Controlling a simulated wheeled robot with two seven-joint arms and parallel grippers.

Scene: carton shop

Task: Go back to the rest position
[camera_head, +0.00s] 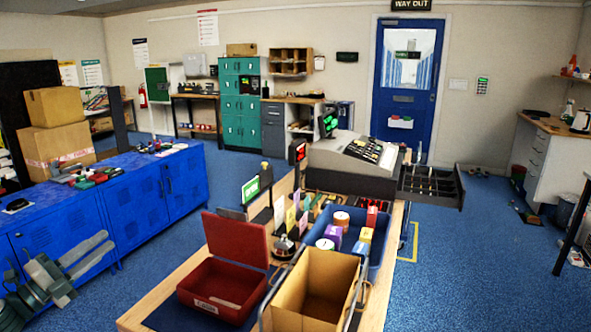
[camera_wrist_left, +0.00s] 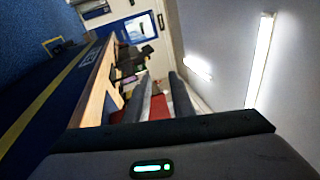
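My left gripper (camera_head: 108,241) is at the lower left of the head view, in front of the blue lockers. Its two grey fingers point up and to the right, apart from each other with nothing between them. They also show in the left wrist view (camera_wrist_left: 160,88), with a gap between them and something red seen beyond. My right gripper is not in view. An open cardboard carton (camera_head: 314,291) stands at the near end of the wooden counter (camera_head: 150,316), well to the right of the left gripper.
An open red cash box (camera_head: 213,292) sits left of the carton. Behind it a blue crate (camera_head: 318,231) holds several small goods. A till (camera_head: 358,160) with its drawer (camera_head: 432,184) open stands farther back. Blue floor lies clear between lockers and counter.

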